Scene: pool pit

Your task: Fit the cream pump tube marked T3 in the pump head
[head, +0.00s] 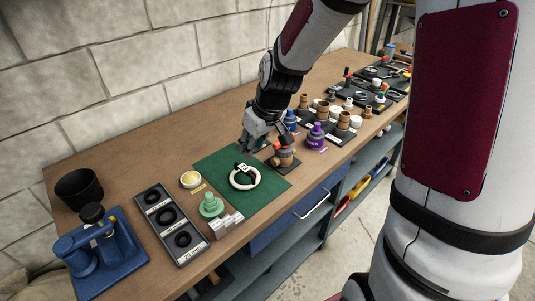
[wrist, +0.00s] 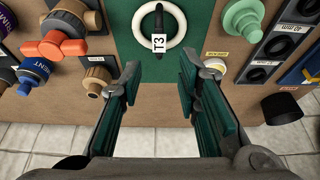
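The cream pump tube (head: 235,183) is a ring lying on the green mat (head: 268,198), with a black piece and a white tag at its far side. In the wrist view the cream ring (wrist: 141,34) is at the top centre, and its tag reads T3 (wrist: 158,43). My gripper (wrist: 159,88) is open and empty, its two dark green-padded fingers wide apart. In the head view my gripper (head: 258,138) hangs over the far right part of the mat, beyond the ring and apart from it. I cannot tell which object is the pump head.
A brown valve with an orange handle (head: 283,152) stands at the mat's right. A green stepped fitting (head: 211,207), a yellow-filled dish (head: 190,179), a black ring tray (head: 170,222) and a blue press (head: 98,252) stand left. Several fittings crowd the right bench.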

